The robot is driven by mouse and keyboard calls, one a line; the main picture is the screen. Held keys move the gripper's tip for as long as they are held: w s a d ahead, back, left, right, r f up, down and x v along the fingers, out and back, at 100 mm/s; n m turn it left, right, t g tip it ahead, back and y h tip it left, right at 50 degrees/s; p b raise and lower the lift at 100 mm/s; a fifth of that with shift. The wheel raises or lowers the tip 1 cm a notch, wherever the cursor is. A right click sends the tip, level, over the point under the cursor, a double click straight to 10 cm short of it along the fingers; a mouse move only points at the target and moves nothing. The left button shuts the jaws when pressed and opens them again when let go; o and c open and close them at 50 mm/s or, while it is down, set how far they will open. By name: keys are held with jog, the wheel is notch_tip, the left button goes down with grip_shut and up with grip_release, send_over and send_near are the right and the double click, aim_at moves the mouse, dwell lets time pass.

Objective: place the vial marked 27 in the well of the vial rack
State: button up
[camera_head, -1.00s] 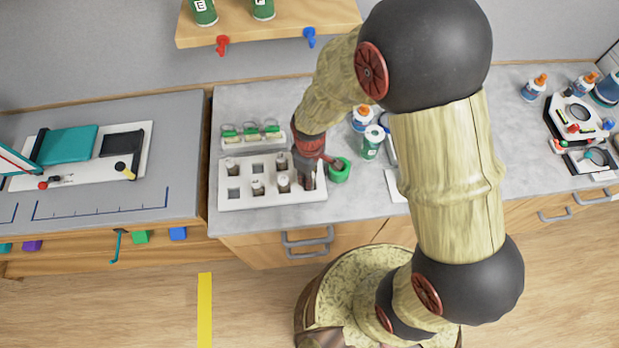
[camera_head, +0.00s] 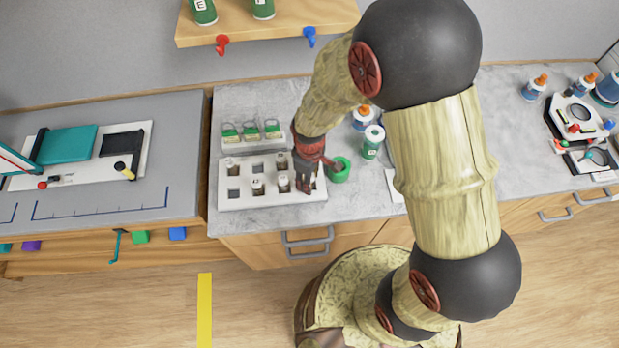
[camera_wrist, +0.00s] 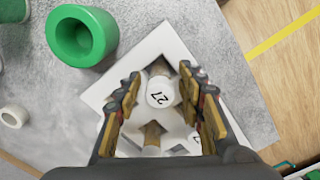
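The vial marked 27 (camera_wrist: 160,93) shows its round white cap, with the number facing up, in the wrist view. It stands in the white vial rack (camera_head: 243,204), apparently in a front-row well at the right end. My gripper (camera_wrist: 161,78) is around it, one finger on each side, with narrow gaps to the cap, so it looks open. In the head view my gripper (camera_head: 304,186) is low over the rack's right end and hides this vial. Other white-capped vials (camera_head: 257,186) stand in the rack. An empty well (camera_head: 234,194) is at its front left.
A green cup (camera_head: 339,170) stands close to the right of my gripper. A small rack with green-labelled jars (camera_head: 250,132) is behind the vial rack. White-capped bottles (camera_head: 373,142) stand further right. The counter's front edge is close to the rack.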

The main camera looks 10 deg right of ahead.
jog(key=s+d+r+m+t, duration=0.1)
jog(key=d+r+m, duration=0.1)
jog(key=r, duration=0.7)
jog(key=s+d+r+m+t+p, duration=0.1)
jog(key=d+r, duration=0.2)
jog(key=r, duration=0.6)
jog(key=s+d+r+m+t, duration=0.1)
jog(key=s+d+r+m, duration=0.1)
jog(key=r, duration=0.7)
jog(key=s+d+r+m+t, duration=0.2)
jog(key=s+d+r+m, duration=0.3)
jog(key=s+r, duration=0.3)
jog(key=shift+s+r+t, duration=0.15)
jog(key=shift+r+t, duration=0.15)
jog(key=shift+r, duration=0.15)
notch_tip(320, 180, down, 12)
jog(key=b, duration=1.1)
jog(key=shift+r, duration=0.15)
